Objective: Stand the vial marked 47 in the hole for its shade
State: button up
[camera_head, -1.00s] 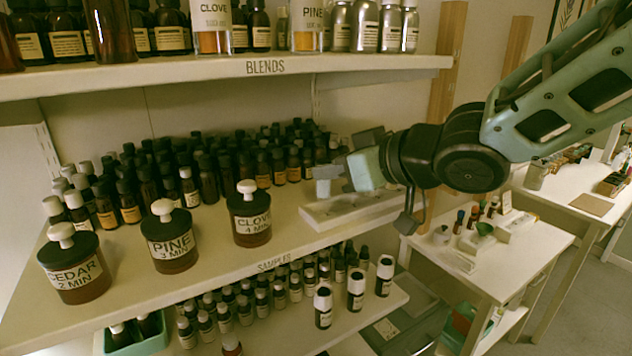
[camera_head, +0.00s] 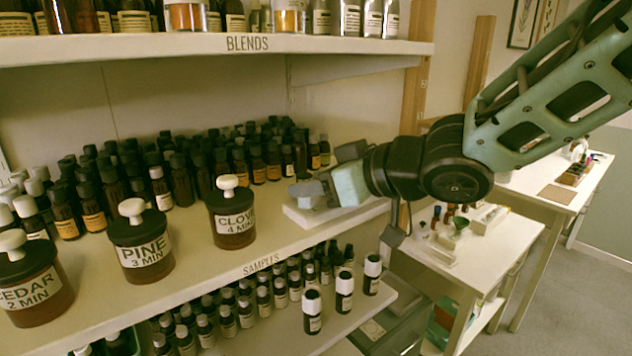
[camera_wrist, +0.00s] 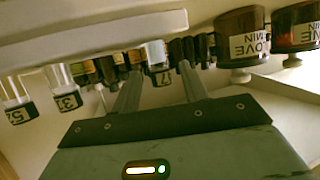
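In the wrist view, which is upside down, my gripper (camera_wrist: 161,68) has its two fingers spread. A vial (camera_wrist: 155,53) with a pale body and a dark numbered cap shows between them. Its number ends in 7; the first digit is hard to read. A gap shows beside it, so the fingers do not look closed on it. A white rack (camera_wrist: 90,39) fills the upper part of that view. In the head view my gripper (camera_head: 314,190) is low at the left part of the white rack (camera_head: 335,220); the vial cannot be made out there.
Two more numbered vials, one (camera_wrist: 68,88) and another (camera_wrist: 17,98), show at the left of the wrist view. A clove jar (camera_head: 232,215) and a pine jar (camera_head: 140,245) stand left of the rack. Dark bottles crowd behind. The blends shelf (camera_head: 200,45) hangs above.

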jog(key=shift+r, duration=0.15)
jog(key=v, duration=1.1)
jog(key=s+d+f+m+g+h, duration=0.3)
jog(key=s+f+h, duration=0.2)
jog(key=f+h, duration=0.5)
jog(key=s+f+g, duration=0.5)
jog(key=s+f, duration=0.2)
jog(key=s, duration=0.5)
jog(key=shift+s+d+n+g+p, duration=0.25)
jog(key=shift+s+n+g+p, duration=0.05)
jog(key=shift+s+g+p, duration=0.15)
